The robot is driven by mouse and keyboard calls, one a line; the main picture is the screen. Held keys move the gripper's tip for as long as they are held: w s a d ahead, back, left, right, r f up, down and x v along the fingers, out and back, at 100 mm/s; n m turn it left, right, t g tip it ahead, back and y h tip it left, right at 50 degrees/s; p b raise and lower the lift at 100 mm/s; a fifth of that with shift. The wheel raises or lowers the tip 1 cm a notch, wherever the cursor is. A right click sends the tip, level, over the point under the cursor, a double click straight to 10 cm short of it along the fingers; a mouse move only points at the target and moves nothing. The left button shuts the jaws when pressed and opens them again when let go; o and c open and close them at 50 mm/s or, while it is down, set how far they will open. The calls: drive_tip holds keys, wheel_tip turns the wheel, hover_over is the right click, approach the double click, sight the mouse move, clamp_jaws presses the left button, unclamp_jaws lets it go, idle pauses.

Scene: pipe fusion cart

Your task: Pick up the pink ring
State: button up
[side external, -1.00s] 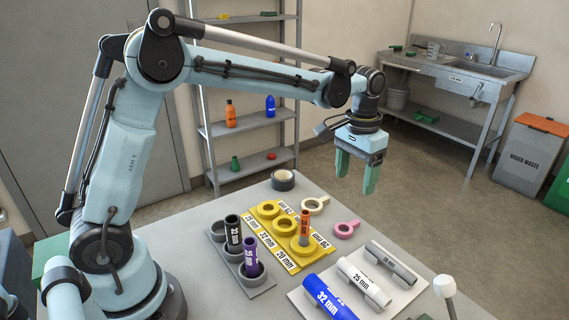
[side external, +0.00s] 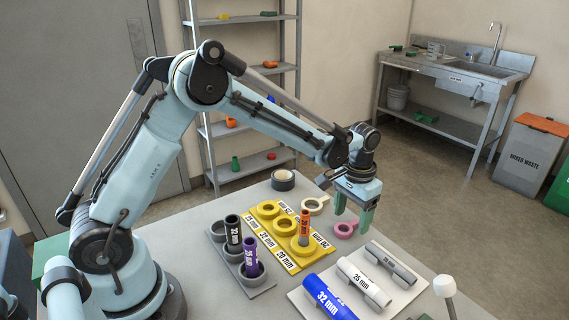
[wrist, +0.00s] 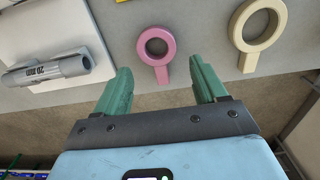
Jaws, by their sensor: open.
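The pink ring (side external: 345,229) lies flat on the grey table near its far right edge, with a short tab handle. In the wrist view the pink ring (wrist: 156,45) shows whole, its tab (wrist: 162,75) pointing toward my gripper. My gripper (side external: 353,216) is open and empty, its green fingers pointing down close to the ring. In the wrist view my gripper's fingers (wrist: 160,85) stand apart, one on each side of the tab's line. I cannot tell the exact height of the fingertips over the table.
A cream ring (side external: 315,205) with a tab lies beside the pink one. A yellow tray (side external: 285,255) holds rings and an orange pipe (side external: 305,225). A white board (side external: 385,305) carries several pipes. A tape roll (side external: 283,180) sits at the table's back.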

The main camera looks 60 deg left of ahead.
drive_tip(key=shift+f, duration=0.8)
drive_tip(key=shift+c, duration=0.3)
clamp_jaws()
